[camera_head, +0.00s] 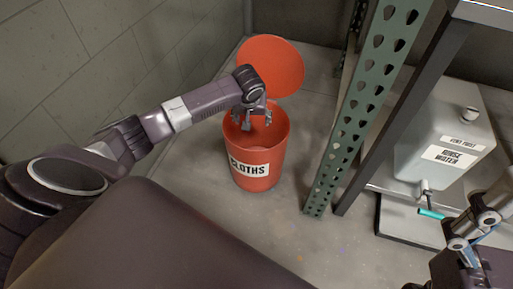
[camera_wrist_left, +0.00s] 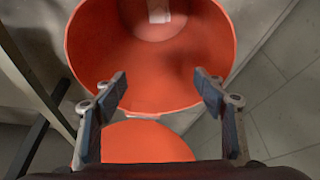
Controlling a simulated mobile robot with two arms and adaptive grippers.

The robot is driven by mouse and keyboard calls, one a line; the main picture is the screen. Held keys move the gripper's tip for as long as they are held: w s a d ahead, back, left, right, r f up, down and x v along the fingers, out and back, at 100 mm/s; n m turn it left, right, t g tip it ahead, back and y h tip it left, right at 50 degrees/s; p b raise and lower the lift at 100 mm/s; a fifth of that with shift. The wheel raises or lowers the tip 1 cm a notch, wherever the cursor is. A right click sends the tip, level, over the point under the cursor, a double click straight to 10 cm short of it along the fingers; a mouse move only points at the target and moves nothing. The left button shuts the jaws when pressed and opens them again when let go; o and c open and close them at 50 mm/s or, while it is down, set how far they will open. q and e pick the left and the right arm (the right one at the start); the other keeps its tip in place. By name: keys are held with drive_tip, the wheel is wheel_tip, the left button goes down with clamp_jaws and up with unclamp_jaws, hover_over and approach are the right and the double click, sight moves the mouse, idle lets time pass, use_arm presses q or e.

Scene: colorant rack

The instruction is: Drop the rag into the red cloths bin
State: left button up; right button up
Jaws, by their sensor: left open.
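The red cloths bin (camera_head: 268,150) stands on the floor with a white CLOTHS label. Its round red lid (camera_head: 275,62) is up behind the opening and shows in the left wrist view (camera_wrist_left: 145,143). My left gripper (camera_head: 250,122) is over the bin's mouth, fingers pointing down. In the left wrist view its two fingers (camera_wrist_left: 160,90) are wide apart with nothing between them. A small pale patch (camera_wrist_left: 159,11) shows deep inside the bin; I cannot tell whether it is the rag. No rag is clearly visible elsewhere. My right gripper (camera_head: 472,232) is at the lower right, its jaws unclear.
A green perforated rack post (camera_head: 363,105) stands right of the bin. Behind it, a grey rinse water container (camera_head: 440,135) with a tap sits over a tray (camera_head: 400,222). A block wall (camera_head: 110,60) is at left. The floor before the bin is clear.

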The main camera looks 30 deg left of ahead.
use_arm(q)
drive_tip(key=v, duration=1)
drive_tip(key=shift+s+r, duration=0.15)
drive_tip(key=shift+s, duration=0.05)
